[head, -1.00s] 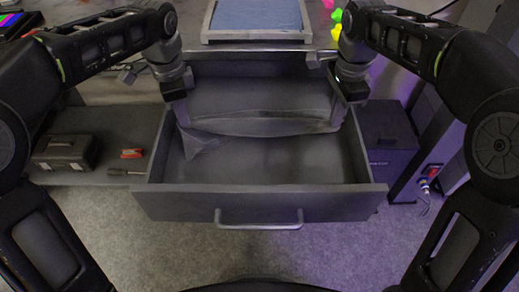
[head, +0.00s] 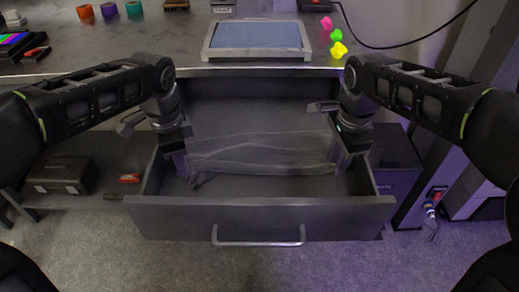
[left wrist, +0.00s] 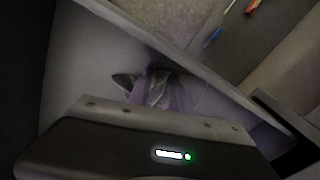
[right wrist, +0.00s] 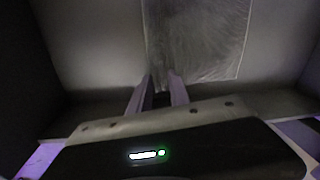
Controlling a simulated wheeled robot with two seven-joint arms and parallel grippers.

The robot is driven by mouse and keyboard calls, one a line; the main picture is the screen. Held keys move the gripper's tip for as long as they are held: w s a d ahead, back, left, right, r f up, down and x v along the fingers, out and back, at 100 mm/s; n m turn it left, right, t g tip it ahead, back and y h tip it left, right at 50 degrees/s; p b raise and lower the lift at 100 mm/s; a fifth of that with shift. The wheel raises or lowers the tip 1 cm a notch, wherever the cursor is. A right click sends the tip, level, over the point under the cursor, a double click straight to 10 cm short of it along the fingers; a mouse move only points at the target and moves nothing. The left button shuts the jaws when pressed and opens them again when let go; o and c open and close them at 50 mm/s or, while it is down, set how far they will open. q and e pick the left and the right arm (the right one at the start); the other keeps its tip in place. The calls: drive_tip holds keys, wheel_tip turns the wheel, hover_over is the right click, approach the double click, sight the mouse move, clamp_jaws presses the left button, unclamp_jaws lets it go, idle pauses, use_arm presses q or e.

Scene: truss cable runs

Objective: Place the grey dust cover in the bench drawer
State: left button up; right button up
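The grey dust cover (head: 265,152) is a thin, half see-through sheet. It lies spread and wrinkled inside the open bench drawer (head: 262,215), between my two grippers. My left gripper (head: 182,172) points down inside the drawer at its left; in the left wrist view its fingers (left wrist: 162,92) stand apart around a bunched bit of the cover (left wrist: 158,84). My right gripper (head: 343,166) points down inside the drawer at its right; in the right wrist view its fingers (right wrist: 160,80) stand apart with a gap, at the edge of the cover (right wrist: 200,40).
A tray with a blue pad (head: 257,36) sits on the bench top (head: 150,40) above the drawer. A dark case (head: 62,175) and a red item (head: 130,178) lie on the shelf at left. A dark box (head: 395,160) stands right of the drawer.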

use_arm(q)
drive_tip(key=shift+o, duration=1.4)
use_arm(e)
drive_tip(key=o, duration=0.3)
use_arm(q)
wheel_tip(320, 180, up, 9)
drive_tip(key=s, duration=0.2)
use_arm(e)
drive_tip(key=r, duration=0.3)
drive_tip(key=s+r, duration=0.1)
drive_tip(key=r, duration=0.2)
drive_tip(key=s+r, duration=0.1)
drive_tip(key=r, duration=0.2)
use_arm(q)
drive_tip(key=shift+c, duration=0.6)
use_arm(e)
drive_tip(key=shift+c, duration=0.5)
